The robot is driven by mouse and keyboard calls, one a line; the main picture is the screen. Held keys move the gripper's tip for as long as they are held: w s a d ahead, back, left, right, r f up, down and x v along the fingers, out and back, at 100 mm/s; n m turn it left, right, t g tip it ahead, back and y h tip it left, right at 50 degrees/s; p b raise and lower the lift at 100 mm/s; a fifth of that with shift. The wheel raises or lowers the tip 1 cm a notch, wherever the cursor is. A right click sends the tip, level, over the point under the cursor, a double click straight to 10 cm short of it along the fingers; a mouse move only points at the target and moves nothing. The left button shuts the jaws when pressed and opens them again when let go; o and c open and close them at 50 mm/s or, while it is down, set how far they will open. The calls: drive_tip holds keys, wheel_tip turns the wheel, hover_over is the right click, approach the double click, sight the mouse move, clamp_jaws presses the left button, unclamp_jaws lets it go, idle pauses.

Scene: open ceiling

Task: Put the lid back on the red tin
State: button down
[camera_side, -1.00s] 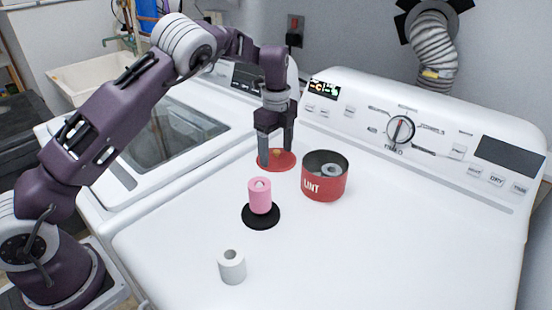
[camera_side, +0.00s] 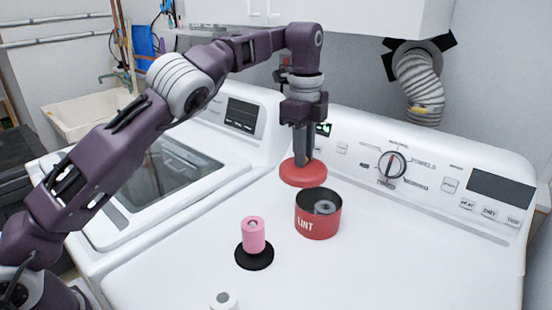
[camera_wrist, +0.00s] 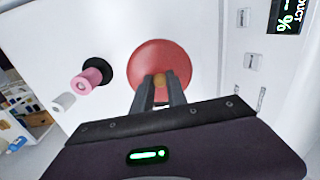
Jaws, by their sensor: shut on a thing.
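The red lid (camera_side: 303,175) is a round disc with a small tan knob. My gripper (camera_side: 302,155) is shut on the lid's knob and holds the lid in the air, behind and slightly left of the tin in the side view. In the wrist view the lid (camera_wrist: 160,65) fills the space past my fingertips (camera_wrist: 158,84), with its knob between them. The red tin (camera_side: 318,224), marked "LINT", stands upright and open on the white machine top. Something grey and round lies inside it. The tin does not show in the wrist view, where the lid may hide it.
A pink roll (camera_side: 254,236) stands on a black disc (camera_side: 255,262) left of the tin. A white roll (camera_side: 224,301) stands nearer the front. The dryer's control panel (camera_side: 440,185) rises behind the tin. The white top (camera_side: 400,265) to the right is clear.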

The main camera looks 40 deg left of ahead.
sight(319, 178)
drive_tip(key=d, duration=0.1)
drive_tip(key=d+r, duration=0.1)
drive_tip(key=d, duration=0.1)
drive_tip(key=s+d, duration=0.1)
drive_tip(key=shift+d+r, duration=0.25)
drive_tip(key=shift+d, duration=0.15)
drive_tip(key=shift+s+d+f, duration=0.1)
drive_tip(key=shift+d+f, duration=0.1)
drive_tip(key=shift+f, duration=1.35)
drive_tip(key=shift+s+d+f, duration=0.1)
drive_tip(key=shift+d+f, duration=0.05)
drive_tip(key=shift+f, duration=1.4)
drive_tip(key=shift+f, duration=0.15)
drive_tip(key=c, duration=1.3)
unclamp_jaws()
drive_tip(key=shift+o, duration=0.7)
drive_tip(key=o, duration=0.4)
